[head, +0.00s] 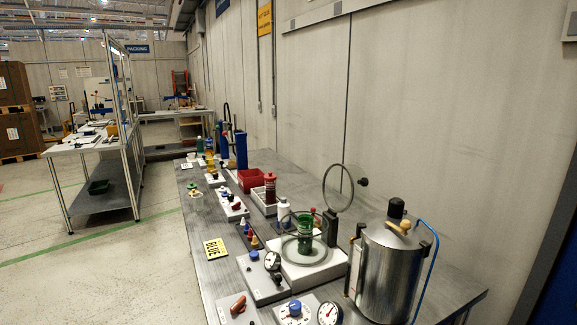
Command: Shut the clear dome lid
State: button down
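The lid is joined near a black hinge block (330,228) at the back right of a white base (313,272). The base has a grey ring seat (299,262), and a green cup-like vessel (305,232) stands within it. The clear wall of the dome is hard to make out against the grey wall. My gripper is not in view.
A steel tank (385,275) with a blue hose stands close to the right of the base. A white bottle (284,213), a red bottle (270,188) and a red bin (250,179) stand behind. Boxes with knobs and gauges line the front.

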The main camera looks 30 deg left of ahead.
aim_at(363, 182)
jog(key=u, duration=0.15)
jog(key=i, duration=1.65)
